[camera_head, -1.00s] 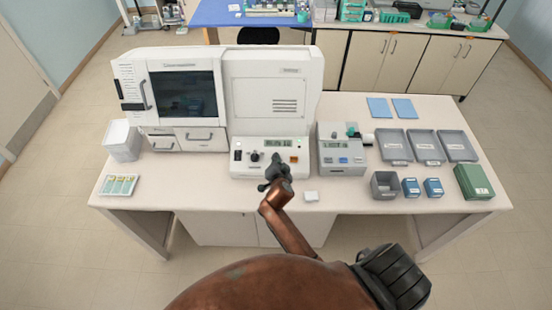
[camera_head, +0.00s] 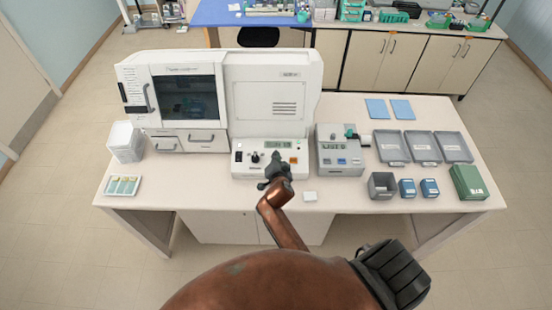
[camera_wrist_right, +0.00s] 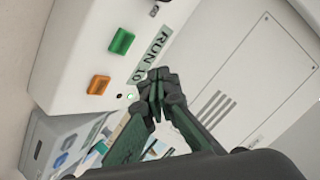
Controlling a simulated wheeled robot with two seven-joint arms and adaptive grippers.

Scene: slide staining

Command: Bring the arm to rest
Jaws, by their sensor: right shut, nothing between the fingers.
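My right gripper (camera_head: 276,157) is in front of the control panel (camera_head: 243,158) of the large white staining machine (camera_head: 273,100), over the near middle of the bench. Its fingers are together with nothing between them. In the right wrist view the closed fingertips (camera_wrist_right: 156,78) show in front of the machine, near a display (camera_wrist_right: 152,55) reading "RUN" with digits. A green button (camera_wrist_right: 121,41) and an orange button (camera_wrist_right: 98,84) sit beside that display; the fingertips appear apart from both. My left gripper is in neither view.
A smaller grey device (camera_head: 340,158) stands right of the machine. Grey trays (camera_head: 392,161), an open grey box (camera_head: 381,196), blue boxes (camera_head: 407,195) and a green box (camera_head: 469,192) fill the right side. A slide tray (camera_head: 122,194) lies at the left.

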